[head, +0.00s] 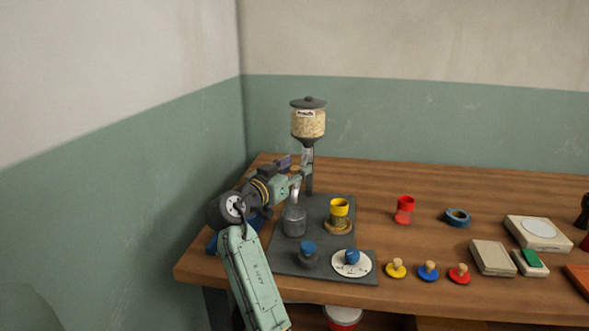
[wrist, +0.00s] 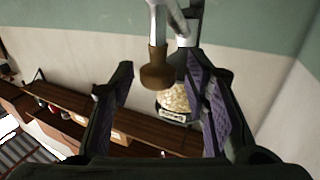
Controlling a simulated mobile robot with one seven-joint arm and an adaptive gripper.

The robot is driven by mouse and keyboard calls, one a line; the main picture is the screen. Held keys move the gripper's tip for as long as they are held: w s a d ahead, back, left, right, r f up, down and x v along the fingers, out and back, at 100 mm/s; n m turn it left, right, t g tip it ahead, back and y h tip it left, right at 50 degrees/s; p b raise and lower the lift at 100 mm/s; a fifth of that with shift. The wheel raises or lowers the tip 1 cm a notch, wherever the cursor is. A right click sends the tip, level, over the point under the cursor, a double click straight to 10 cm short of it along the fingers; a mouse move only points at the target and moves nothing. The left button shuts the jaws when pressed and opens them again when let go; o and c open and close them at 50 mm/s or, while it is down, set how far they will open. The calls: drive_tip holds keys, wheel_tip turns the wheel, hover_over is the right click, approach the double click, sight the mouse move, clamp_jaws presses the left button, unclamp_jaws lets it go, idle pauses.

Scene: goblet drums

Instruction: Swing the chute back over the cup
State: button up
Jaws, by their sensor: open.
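The dispenser's hopper (head: 308,122), with a dark lid and pale grains, stands on a post at the back of a dark base plate. A pale chute (head: 295,194) slants down below my gripper, over or just behind a grey metal cup (head: 294,221); I cannot tell which. A yellow cup (head: 339,207) stands to the right on a round wooden-coloured base. My gripper (head: 301,172) is open beside the post. In the wrist view, a brown knob (wrist: 157,72) on the pale chute (wrist: 171,18) shows between the spread fingers (wrist: 158,78); contact is unclear.
On the base plate (head: 318,260), a blue-topped dark item (head: 307,254) and a white dial with a blue knob (head: 352,261) stand in front. Walls close the left and back.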

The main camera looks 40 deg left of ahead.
drive_tip(key=s+d, duration=0.1)
drive_tip(key=s, duration=1)
drive_tip(key=shift+s+d, duration=0.3)
